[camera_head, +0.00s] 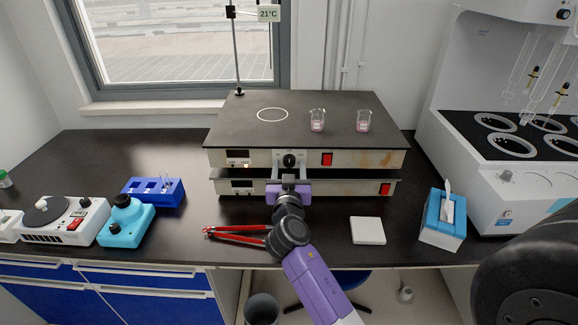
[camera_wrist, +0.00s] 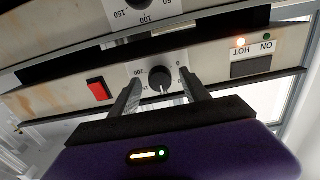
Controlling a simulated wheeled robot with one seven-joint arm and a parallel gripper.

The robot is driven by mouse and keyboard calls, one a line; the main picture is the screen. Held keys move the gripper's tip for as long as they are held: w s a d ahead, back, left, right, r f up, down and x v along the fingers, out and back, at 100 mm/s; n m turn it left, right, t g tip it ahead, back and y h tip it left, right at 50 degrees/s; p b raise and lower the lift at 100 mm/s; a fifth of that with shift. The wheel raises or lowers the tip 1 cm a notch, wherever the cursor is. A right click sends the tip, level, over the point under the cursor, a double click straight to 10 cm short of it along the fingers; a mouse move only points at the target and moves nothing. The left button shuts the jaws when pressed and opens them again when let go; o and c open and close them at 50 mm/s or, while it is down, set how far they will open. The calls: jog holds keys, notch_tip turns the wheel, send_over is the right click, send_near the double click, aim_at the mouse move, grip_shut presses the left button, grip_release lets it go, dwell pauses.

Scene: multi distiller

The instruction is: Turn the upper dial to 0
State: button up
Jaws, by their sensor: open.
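Two flat hotplate units are stacked on the bench. The upper dial (camera_head: 289,160) is a round black knob on the front of the upper unit (camera_head: 215,157). It shows close up in the wrist view (camera_wrist: 162,79), which is upside down. A white line on the knob points toward the bottom of that picture; the scale around it is partly hidden. My gripper (camera_head: 289,174) is at the unit's front. In the wrist view its two open fingers (camera_wrist: 161,92) stand on either side of the dial. I cannot tell whether they touch it.
The lower unit (camera_head: 345,188) has its own dial, partly seen in the wrist view (camera_wrist: 145,3). A red switch (camera_wrist: 98,88) is beside the upper dial. Two beakers (camera_head: 317,121) stand on the top plate. Red tongs (camera_head: 236,234) and a white pad (camera_head: 367,230) lie in front.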

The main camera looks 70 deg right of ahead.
jog(key=shift+c, duration=0.2)
grip_shut()
